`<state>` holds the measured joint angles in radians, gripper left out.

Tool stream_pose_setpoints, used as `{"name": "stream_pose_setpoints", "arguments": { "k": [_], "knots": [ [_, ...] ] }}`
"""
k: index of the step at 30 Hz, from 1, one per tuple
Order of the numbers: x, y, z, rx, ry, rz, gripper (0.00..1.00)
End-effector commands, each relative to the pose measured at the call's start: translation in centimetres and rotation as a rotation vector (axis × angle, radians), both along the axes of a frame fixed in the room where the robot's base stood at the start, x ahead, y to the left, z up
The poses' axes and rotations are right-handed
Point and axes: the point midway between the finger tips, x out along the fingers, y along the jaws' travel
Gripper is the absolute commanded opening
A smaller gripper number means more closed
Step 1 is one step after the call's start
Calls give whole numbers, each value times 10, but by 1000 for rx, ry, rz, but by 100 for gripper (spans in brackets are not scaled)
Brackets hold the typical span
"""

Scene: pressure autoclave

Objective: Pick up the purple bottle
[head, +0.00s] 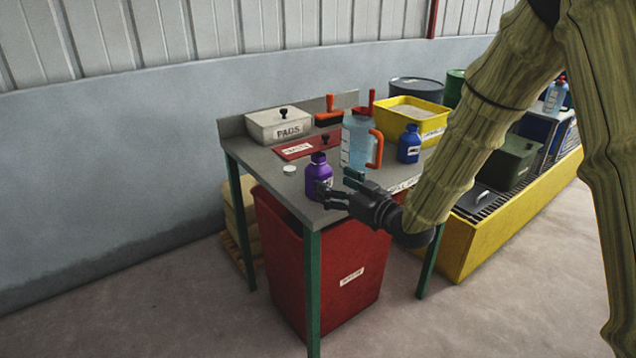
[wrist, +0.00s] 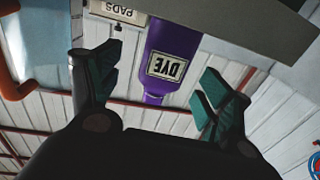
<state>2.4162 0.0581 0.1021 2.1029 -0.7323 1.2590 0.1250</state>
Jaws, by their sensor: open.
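The purple bottle (head: 318,176) stands upright near the front left corner of the workbench top. In the wrist view, which is upside down, the bottle (wrist: 171,62) shows a white label reading DYE. My gripper (head: 338,185) is open at the bottle's right front side, above the bench edge. In the wrist view the two fingers with green pads spread on either side of the bottle, with visible gaps on both sides. The bottle's base is partly hidden behind a finger in the head view.
The bench (head: 262,163) also holds a white cap (head: 289,170), a PADS box (head: 281,125), a clear jug (head: 356,142) with orange handle, a blue bottle (head: 409,145) and a yellow tray (head: 437,121). A red bin (head: 320,262) stands beneath. Floor at left is clear.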

Motion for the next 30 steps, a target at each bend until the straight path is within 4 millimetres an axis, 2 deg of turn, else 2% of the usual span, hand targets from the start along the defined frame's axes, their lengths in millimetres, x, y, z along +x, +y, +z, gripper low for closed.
{"name": "stream_pose_setpoints", "arguments": {
  "k": [8, 16, 25, 30],
  "knots": [
    [11, 14, -2, -1, 1, 2, 79],
    [35, 39, -4, -1, 0, 0, 79],
    [39, 43, -3, 0, 1, 0, 79],
    [39, 43, -3, 0, 1, 0, 48]
  ]
}}
